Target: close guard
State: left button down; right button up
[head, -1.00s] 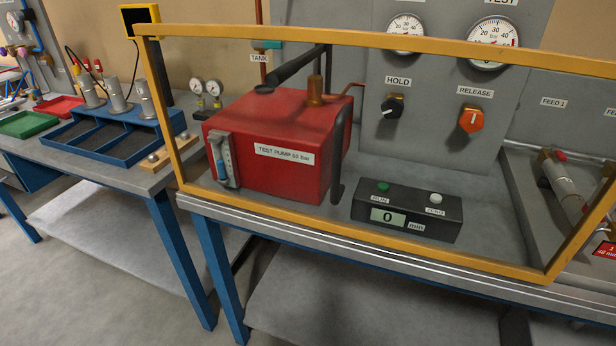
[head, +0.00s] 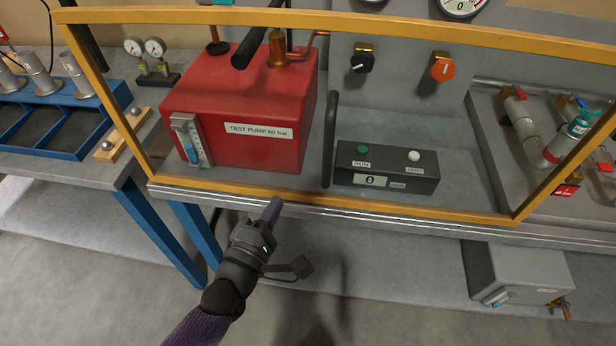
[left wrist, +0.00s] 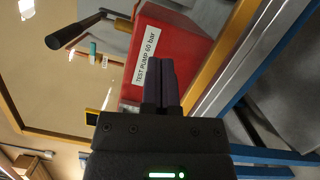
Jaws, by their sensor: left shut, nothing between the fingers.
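The guard is a yellow-framed clear panel; its frame (head: 380,208) stands in front of the test pump and the control box. A black upright handle bar (head: 330,140) shows near its middle. The yellow frame also crosses the left wrist view (left wrist: 212,70). My left gripper (head: 272,208) has its fingers together and empty, by the guard's bottom rail, left of the handle bar. In the left wrist view its fingers (left wrist: 162,82) overlap the red pump; I cannot tell whether they touch the frame. My right gripper is not in view.
The red test pump (head: 230,105) and the control box (head: 390,168) sit behind the guard. A blue tray (head: 60,125) stands on the left bench. Pipe fittings (head: 530,130) lie at right. A grey box (head: 520,275) is below the bench. The floor in front is clear.

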aim_at(320, 168)
pick_arm(q)
jog(key=b+x, duration=0.1)
jog(key=x, duration=0.5)
jog(key=shift+s, duration=0.1)
jog(key=d, duration=0.1)
jog(key=d+p, duration=0.1)
jog(key=d, duration=0.1)
jog(key=shift+d+r, duration=0.25)
jog(key=shift+r, duration=0.15)
jog(key=shift+d, duration=0.3)
jog(key=shift+d, duration=0.1)
